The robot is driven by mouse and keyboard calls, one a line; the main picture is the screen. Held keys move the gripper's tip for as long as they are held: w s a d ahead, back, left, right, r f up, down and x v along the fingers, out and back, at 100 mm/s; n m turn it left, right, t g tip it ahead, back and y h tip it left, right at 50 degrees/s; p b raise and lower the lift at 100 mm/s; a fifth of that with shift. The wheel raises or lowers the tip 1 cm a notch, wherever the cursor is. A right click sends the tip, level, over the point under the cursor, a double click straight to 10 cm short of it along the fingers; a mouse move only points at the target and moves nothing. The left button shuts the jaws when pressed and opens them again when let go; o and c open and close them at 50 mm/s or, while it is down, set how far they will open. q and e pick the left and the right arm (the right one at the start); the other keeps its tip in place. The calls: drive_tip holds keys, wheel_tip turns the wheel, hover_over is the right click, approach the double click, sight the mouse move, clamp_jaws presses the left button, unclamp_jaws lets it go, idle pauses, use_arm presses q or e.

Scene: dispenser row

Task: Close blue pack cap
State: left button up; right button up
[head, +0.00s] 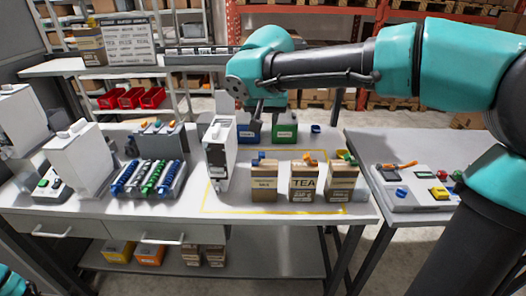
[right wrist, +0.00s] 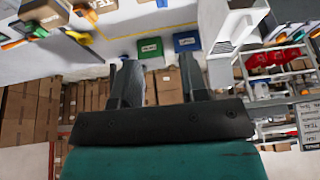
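Three brown packs stand in a row on the table in the head view. The left pack (head: 264,187) has a blue cap (head: 257,155) on top; whether it is raised or flat is too small to tell. The middle pack (head: 304,186) has an orange cap (head: 309,157), and the right pack (head: 342,188) a green one (head: 344,155). My right gripper (head: 256,108) hangs behind and above the left pack, apart from it. In the right wrist view its two fingers (right wrist: 158,72) stand apart with nothing between them. My left gripper is outside the picture.
A white dispenser (head: 219,155) stands just left of the packs. Behind are a blue bin (head: 250,133), a green bin (head: 284,132) and a small blue piece (head: 315,128). A rack of coloured tubes (head: 148,180) stands left. Table in front of the packs is narrow but clear.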

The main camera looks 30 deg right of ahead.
sight(263, 154)
drive_tip(key=x, duration=1.6)
drive_tip(key=shift+w+d+f, duration=0.1)
drive_tip(key=shift+f, duration=0.05)
clamp_jaws()
